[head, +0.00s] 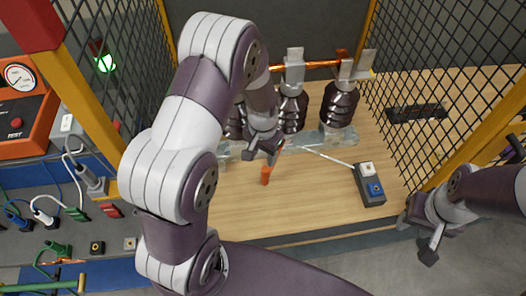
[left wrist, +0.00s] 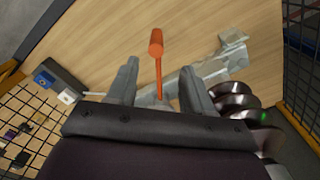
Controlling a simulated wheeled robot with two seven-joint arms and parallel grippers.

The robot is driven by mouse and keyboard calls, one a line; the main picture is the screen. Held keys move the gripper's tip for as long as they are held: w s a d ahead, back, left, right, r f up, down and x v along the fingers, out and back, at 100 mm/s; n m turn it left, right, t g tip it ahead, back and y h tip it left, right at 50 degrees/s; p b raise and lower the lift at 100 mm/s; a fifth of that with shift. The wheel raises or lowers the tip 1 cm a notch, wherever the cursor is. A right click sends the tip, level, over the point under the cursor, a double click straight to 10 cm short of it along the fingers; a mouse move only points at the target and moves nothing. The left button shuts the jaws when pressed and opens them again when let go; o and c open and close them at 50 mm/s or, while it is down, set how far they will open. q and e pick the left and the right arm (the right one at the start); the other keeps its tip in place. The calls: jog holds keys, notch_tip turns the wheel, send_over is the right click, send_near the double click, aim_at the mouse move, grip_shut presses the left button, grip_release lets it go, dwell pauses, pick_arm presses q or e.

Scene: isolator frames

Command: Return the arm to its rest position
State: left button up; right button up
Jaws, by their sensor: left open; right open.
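My left arm reaches from the lower left into the caged bay in the head view. My left gripper (head: 264,148) is over the wooden floor, in front of the insulators. In the left wrist view its two fingers (left wrist: 160,80) are spread apart with nothing clamped between them. An orange-handled piece (left wrist: 156,48) shows beyond the fingertips; it also shows just below the gripper in the head view (head: 265,175). I cannot tell whether they touch. My right gripper (head: 430,247) is open and empty at the lower right, outside the bay, near the yellow post.
Dark ribbed insulators (head: 340,103) stand at the back under a copper bar (head: 318,65). A grey box with a blue button (head: 369,184) sits on the wooden floor (head: 310,205). Mesh walls (head: 440,60) and yellow posts (head: 85,100) bound the bay. An orange tester (head: 25,110) stands left.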

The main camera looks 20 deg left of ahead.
pick_arm(q)
jog(key=shift+r, duration=0.7)
jog(key=s+d+r+n+t, duration=0.1)
jog(key=s+r+n, duration=0.1)
jog(key=s+r, duration=0.8)
jog(key=shift+s+d+r, duration=0.2)
jog(key=shift+s, duration=0.35)
jog(key=shift+s, duration=0.1)
